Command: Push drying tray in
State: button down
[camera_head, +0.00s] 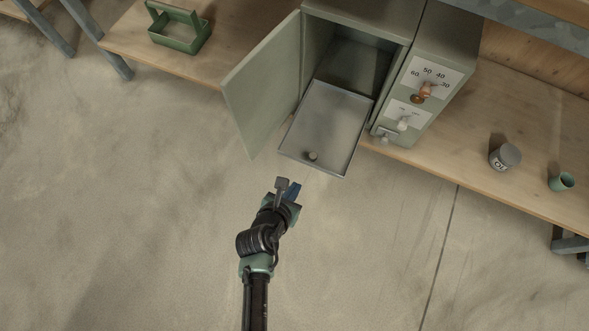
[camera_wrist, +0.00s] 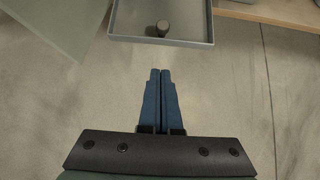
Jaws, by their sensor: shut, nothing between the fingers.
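The drying tray (camera_head: 338,112) is a shallow grey metal tray, pulled well out of the open grey-green cabinet (camera_head: 375,20). A small round knob (camera_head: 312,155) stands near its front edge. The tray's front wall (camera_wrist: 165,42) and the knob (camera_wrist: 162,28) also show at the top of the wrist view. My gripper (camera_head: 291,187) is in front of the tray, apart from its front edge. In the wrist view its blue fingers (camera_wrist: 159,75) are together and empty, pointing towards the tray front.
The cabinet door (camera_head: 262,85) stands open to the left of the tray. A green carrier (camera_head: 180,30), a lidded jar (camera_head: 504,157) and a green cup (camera_head: 562,181) stand on the wooden bench (camera_head: 480,130). The floor in front is clear.

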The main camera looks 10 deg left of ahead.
aim_at(311, 160)
jog(key=b+x, duration=0.1)
jog(key=x, duration=0.2)
jog(key=r+b+x, duration=0.1)
jog(key=b+x, duration=0.1)
jog(key=x, duration=0.1)
jog(key=w+b+x, duration=0.1)
jog(key=b+x, duration=0.1)
jog(key=x, duration=0.1)
jog(key=shift+w+d+r, duration=0.1)
jog(key=shift+d+r, duration=0.05)
jog(key=shift+d, duration=0.05)
jog(key=shift+w+d+r+b, duration=0.15)
jog(key=shift+w+b, duration=0.25)
jog(key=shift+w, duration=0.2)
